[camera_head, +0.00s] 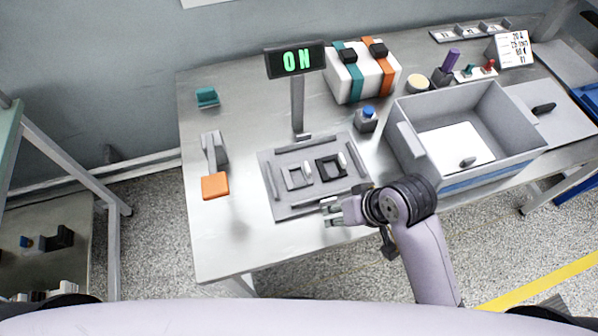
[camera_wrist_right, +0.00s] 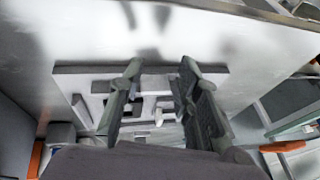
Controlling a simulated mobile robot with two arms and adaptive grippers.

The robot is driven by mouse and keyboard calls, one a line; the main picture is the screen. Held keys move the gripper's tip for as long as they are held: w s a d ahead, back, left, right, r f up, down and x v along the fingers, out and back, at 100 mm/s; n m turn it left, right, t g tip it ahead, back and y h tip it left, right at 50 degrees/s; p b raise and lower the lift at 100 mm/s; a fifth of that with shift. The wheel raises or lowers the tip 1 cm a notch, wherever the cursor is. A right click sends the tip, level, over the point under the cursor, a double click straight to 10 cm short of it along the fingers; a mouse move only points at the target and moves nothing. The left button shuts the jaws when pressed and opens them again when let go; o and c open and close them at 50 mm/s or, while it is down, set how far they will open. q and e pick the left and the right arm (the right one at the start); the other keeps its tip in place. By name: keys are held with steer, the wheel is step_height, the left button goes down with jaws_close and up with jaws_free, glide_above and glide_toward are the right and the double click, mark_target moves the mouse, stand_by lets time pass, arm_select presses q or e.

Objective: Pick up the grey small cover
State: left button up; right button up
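A grey fixture plate (camera_head: 284,207) lies near the table's front edge. It holds a light grey square frame piece (camera_head: 297,176) and a darker one (camera_head: 330,166) beside it. I cannot tell for sure which piece is the grey small cover. My right gripper (camera_head: 328,213) is over the plate's front right edge, with its fingers apart and nothing between them. In the right wrist view the open fingers (camera_wrist_right: 160,68) span part of the plate (camera_wrist_right: 80,82), and the fingers hide some of the small parts on it. My left gripper is not in view.
A grey open bin (camera_head: 404,140) with a white panel inside stands right of the plate. An ON display (camera_head: 295,60) on a post stands behind it. An orange pad (camera_head: 215,186) and a blue-button box (camera_head: 366,119) flank the plate. The table's front left is clear.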

steer(key=shift+n+g+y, duration=0.4)
steer(key=shift+n+g, duration=0.2)
steer(key=shift+n, duration=0.2)
steer(key=w+a+r, duration=0.1)
steer(key=a, duration=0.1)
steer(key=w+a+r, duration=0.2)
steer(key=a, duration=0.1)
steer(key=w+a+r, duration=0.1)
steer(key=w+a, duration=0.1)
steer(key=shift+w+a+r, duration=0.2)
steer(key=shift+r, duration=0.1)
step_height(320, 180, up, 3)
steer(key=w+a+g, duration=0.1)
steer(key=w+a, duration=0.1)
steer(key=w, duration=0.1)
steer(key=h, duration=0.5)
glide_toward(308, 166)
steer(key=shift+m+g, duration=0.3)
steer(key=shift+g, duration=0.1)
steer(key=f, duration=0.2)
steer(key=w+f+p, duration=0.1)
steer(key=f, duration=0.1)
steer(key=shift+w+d, duration=0.15)
steer(key=shift+f+p, duration=0.35)
steer(key=shift+f, duration=0.25)
steer(key=f, duration=0.4)
steer(key=shift+s+f+p, duration=0.2)
steer(key=shift+s+p, duration=0.1)
steer(key=shift+p, duration=0.1)
jaws_close()
